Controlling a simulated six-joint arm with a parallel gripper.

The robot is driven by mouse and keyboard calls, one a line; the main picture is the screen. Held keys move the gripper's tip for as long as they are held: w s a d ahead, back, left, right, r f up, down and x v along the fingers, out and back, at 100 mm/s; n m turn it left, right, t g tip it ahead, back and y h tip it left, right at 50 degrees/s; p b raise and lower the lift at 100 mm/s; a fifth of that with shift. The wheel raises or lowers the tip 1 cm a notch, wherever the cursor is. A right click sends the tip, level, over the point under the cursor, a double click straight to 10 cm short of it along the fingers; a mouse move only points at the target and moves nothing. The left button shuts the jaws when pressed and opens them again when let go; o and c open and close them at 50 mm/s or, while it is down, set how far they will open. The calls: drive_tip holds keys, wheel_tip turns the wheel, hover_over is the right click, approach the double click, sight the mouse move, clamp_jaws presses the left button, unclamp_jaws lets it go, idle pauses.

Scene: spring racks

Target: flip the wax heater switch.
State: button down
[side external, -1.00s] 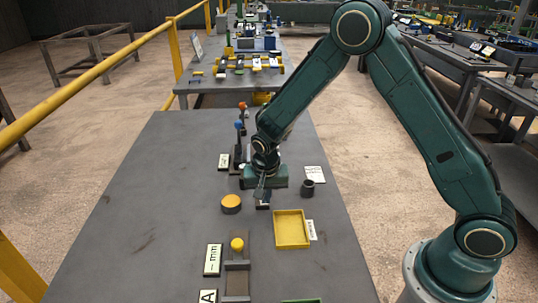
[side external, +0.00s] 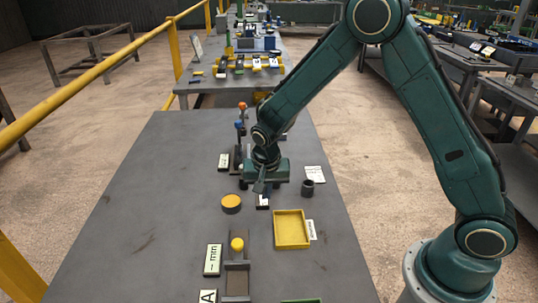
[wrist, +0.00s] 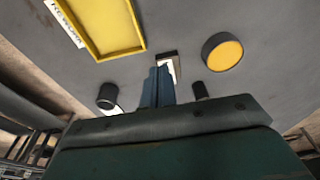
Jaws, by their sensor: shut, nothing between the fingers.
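My gripper (side external: 260,187) is shut and empty, low over the grey bench. A small dark block with a white face (side external: 263,202), which looks like the switch, sits just in front of it. In the wrist view, my closed fingers (wrist: 157,85) point toward this block (wrist: 171,57) and partly overlap it. I cannot tell whether they touch. The block's wording and the switch position are too small to read, so I cannot confirm that it is the wax heater switch.
A yellow tray (side external: 292,230) lies to the right and an orange-topped round button (side external: 231,203) to the left. A dark cylinder (side external: 307,188) stands right of the gripper. Upright levers (side external: 240,128) stand behind. A yellow-knobbed slider (side external: 237,245) is nearer; the left bench is clear.

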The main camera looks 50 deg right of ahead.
drive_tip(key=s+a+r, duration=0.4)
drive_tip(key=r, duration=0.5)
drive_tip(key=shift+r, duration=0.25)
drive_tip(key=s+d+r+n+t+y, duration=0.15)
drive_tip(key=s+d+r+n, duration=0.3)
drive_tip(key=s+r, duration=0.65)
drive_tip(key=s+d+r+n+t, duration=0.1)
drive_tip(key=s+r+n, duration=0.1)
drive_tip(key=s, duration=0.4)
drive_tip(key=s+d+r+n+t, duration=0.1)
drive_tip(key=s+d+r+n, duration=0.1)
drive_tip(key=s, duration=0.3)
drive_tip(key=shift+s+r+t, duration=0.3)
drive_tip(key=shift+s+t, duration=0.05)
drive_tip(key=shift+s, duration=0.05)
